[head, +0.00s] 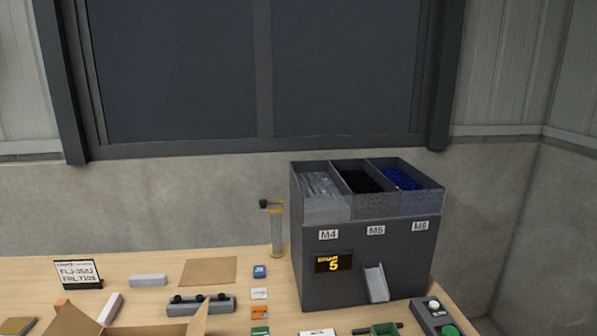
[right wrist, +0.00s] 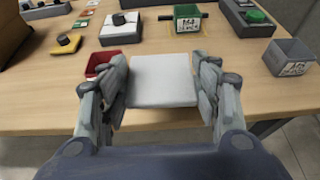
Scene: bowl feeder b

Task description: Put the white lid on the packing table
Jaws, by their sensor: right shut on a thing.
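The white lid (right wrist: 163,81) is a flat, pale square plate in the right wrist view. My right gripper (right wrist: 163,88) is shut on it, with a finger at its left and right sides. The lid shows over the front part of the wooden packing table (right wrist: 52,112); I cannot tell whether it touches the top. The table also shows in the head view (head: 222,299). Neither gripper shows in the head view, and my left gripper is in no view.
A red bin (right wrist: 98,62) sits just left of the lid, partly behind a finger. A green bin (right wrist: 187,19) and a device (right wrist: 121,27) stand beyond. A grey bin (right wrist: 290,58) is at right. A three-bin feeder (head: 365,250) stands at the table's back.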

